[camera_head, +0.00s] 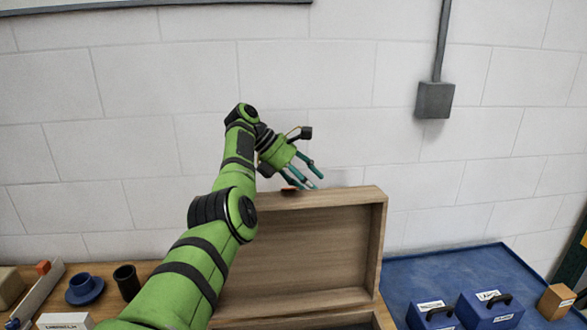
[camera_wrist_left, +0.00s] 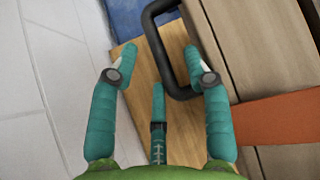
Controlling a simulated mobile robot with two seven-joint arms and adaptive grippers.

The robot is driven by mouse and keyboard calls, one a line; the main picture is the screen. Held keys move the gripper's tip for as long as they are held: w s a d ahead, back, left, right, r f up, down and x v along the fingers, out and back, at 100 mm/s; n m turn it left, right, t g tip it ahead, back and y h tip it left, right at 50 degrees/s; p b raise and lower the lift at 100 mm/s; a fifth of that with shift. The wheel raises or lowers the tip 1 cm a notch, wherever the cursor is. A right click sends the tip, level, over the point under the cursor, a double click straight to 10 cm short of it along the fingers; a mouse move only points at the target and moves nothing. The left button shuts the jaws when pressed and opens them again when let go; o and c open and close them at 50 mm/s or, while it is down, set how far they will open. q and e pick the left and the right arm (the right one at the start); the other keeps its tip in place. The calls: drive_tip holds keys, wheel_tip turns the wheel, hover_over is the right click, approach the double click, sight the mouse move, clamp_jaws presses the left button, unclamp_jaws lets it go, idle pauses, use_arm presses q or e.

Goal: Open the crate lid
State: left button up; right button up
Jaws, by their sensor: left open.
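The wooden crate lid (camera_head: 310,245) stands raised, its hollow inner side facing me, above the crate body, which shows only as an edge (camera_head: 345,318) at the bottom. My left gripper (camera_head: 313,178) is open at the lid's top edge, towards the wall. In the left wrist view the open teal fingers (camera_wrist_left: 160,72) are close to a black handle (camera_wrist_left: 157,45) on the wooden lid (camera_wrist_left: 235,40). The handle passes near the right finger; I cannot tell whether they touch. My left arm hides the lid's left part. My right gripper is not in view.
A white block wall stands close behind the lid. A blue mat (camera_head: 405,277) at right bears blue cases (camera_head: 490,312) and an orange-brown box (camera_head: 556,301). At left are a blue flanged part (camera_head: 85,289) and a dark cup (camera_head: 127,282). An orange strip (camera_wrist_left: 275,120) crosses the lid.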

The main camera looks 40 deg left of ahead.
use_arm(q)
drive_tip(key=v, duration=0.7)
drive_tip(key=shift+s, duration=0.15)
drive_tip(key=shift+a+r, duration=0.1)
